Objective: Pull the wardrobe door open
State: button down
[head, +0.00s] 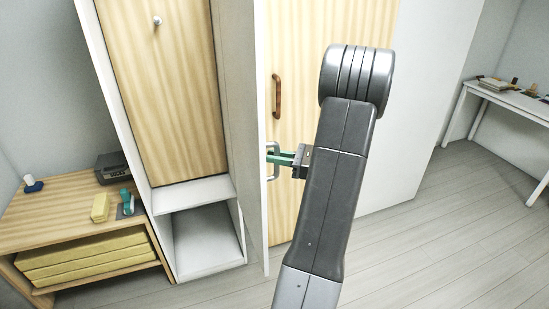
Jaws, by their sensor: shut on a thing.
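The wardrobe (440,60) is tall and white, in the middle of the head view. Its wood-grain door front (302,60) has a pale left edge and is partly hidden behind my arm. A pale metal bar handle (272,176) is on the door near this edge. A brown upright handle (277,96) is higher on the same front. My gripper (279,157) has green fingers and reaches in from the right. It is shut on the metal handle. The fingertips are small here, and I cannot tell for certain whether the door is ajar.
On the left, a wooden bench (62,196) holds a grey box (113,168), a yellow block (100,207) and a teal item (126,203). Yellow folded pieces (85,258) lie below. A white table (500,97) stands far right. The floor (440,240) at right is clear.

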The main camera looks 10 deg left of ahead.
dwell(0.4)
jog(key=c, duration=1.4)
grip_release()
jog(key=shift+d, duration=0.1)
jog(key=shift+c, duration=0.2)
jog(key=s+d+b, duration=0.2)
jog(key=d+b, duration=0.1)
jog(key=d, duration=1)
jog(key=shift+d, duration=0.35)
jog(key=shift+a, duration=0.1)
